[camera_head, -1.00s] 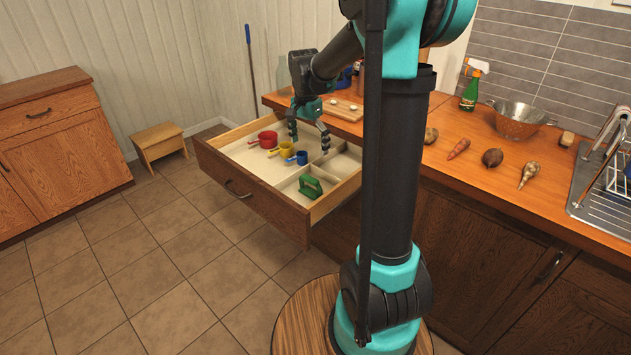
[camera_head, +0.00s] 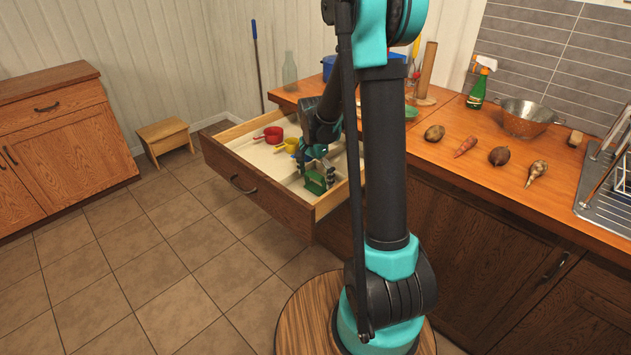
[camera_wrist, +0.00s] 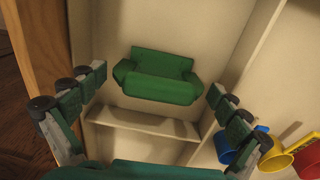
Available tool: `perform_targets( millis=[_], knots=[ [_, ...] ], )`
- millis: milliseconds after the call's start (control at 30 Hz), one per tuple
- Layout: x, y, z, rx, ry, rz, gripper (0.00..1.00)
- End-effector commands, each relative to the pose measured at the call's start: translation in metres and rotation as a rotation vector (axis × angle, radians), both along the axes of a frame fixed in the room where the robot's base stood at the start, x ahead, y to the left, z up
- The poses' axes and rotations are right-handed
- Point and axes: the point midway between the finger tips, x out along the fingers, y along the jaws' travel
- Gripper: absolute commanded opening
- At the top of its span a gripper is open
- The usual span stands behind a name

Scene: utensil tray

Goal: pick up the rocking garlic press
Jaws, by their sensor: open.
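The green rocking garlic press (camera_wrist: 160,77) lies in a compartment of the open drawer. It sits between and beyond the spread fingers of my gripper (camera_wrist: 152,98) in the wrist view, with a gap on each side. In the head view the press (camera_head: 314,184) shows at the drawer's near end, with my gripper (camera_head: 316,174) just above it and partly covering it. My gripper is open and holds nothing.
The drawer (camera_head: 262,205) has wooden walls and low dividers (camera_wrist: 145,122) near the press. A red cup (camera_head: 273,134), a yellow cup (camera_head: 291,145) and a blue cup (camera_wrist: 230,147) lie farther back. The counter (camera_head: 470,175) carries vegetables and a colander (camera_head: 525,117).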

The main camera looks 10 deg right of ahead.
Motion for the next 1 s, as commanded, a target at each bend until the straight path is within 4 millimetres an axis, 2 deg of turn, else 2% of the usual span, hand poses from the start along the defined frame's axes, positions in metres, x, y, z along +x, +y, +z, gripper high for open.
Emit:
perform_targets(
  millis=[100,333,800,1000],
  knots=[
    [-0.0003,-0.0003,-0.0086,0.0,0.0,0.0,1.0],
    [-0.0006,-0.0004,-0.0098,0.0,0.0,0.0,1.0],
    [-0.0006,-0.0004,-0.0095,0.0,0.0,0.0,0.43],
    [-0.0006,-0.0004,-0.0093,0.0,0.0,0.0,0.43]
  ],
)
